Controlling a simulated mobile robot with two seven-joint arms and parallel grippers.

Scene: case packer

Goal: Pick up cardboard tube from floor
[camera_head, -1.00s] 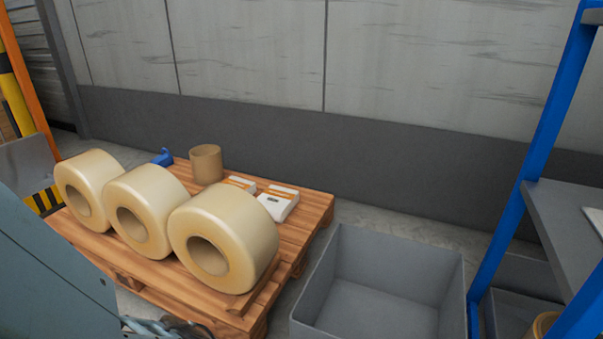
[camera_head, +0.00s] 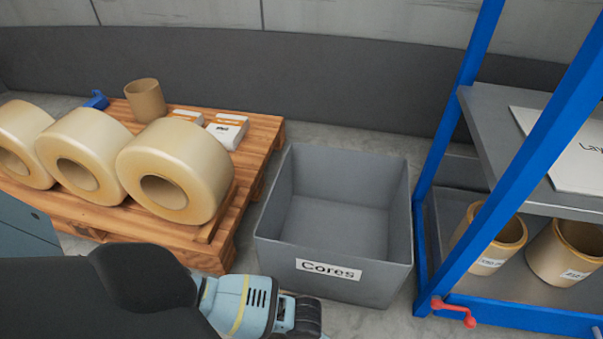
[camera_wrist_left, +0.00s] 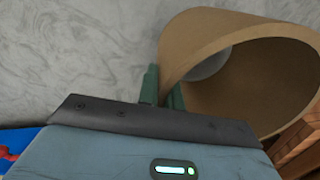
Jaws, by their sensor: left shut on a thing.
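A brown cardboard tube (camera_wrist_left: 236,82) fills the right side of the left wrist view. Its open end faces the camera. My left gripper (camera_wrist_left: 163,88) is shut on the tube's wall, with one green finger outside and the other partly hidden by the tube. In the head view my left arm comes in along the bottom, and its wrist (camera_head: 245,305) is in front of the grey bin. The fingers and the held tube cannot be made out there. My right gripper is in neither view.
A grey bin (camera_head: 335,274) labelled "Cores" stands open and looks empty. Left of it a wooden pallet (camera_head: 258,133) holds large tape rolls (camera_head: 205,160), another brown tube (camera_head: 146,102) and small boxes (camera_head: 228,130). A blue rack (camera_head: 452,105) stands at right, with brown tubes (camera_head: 563,255) low down.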

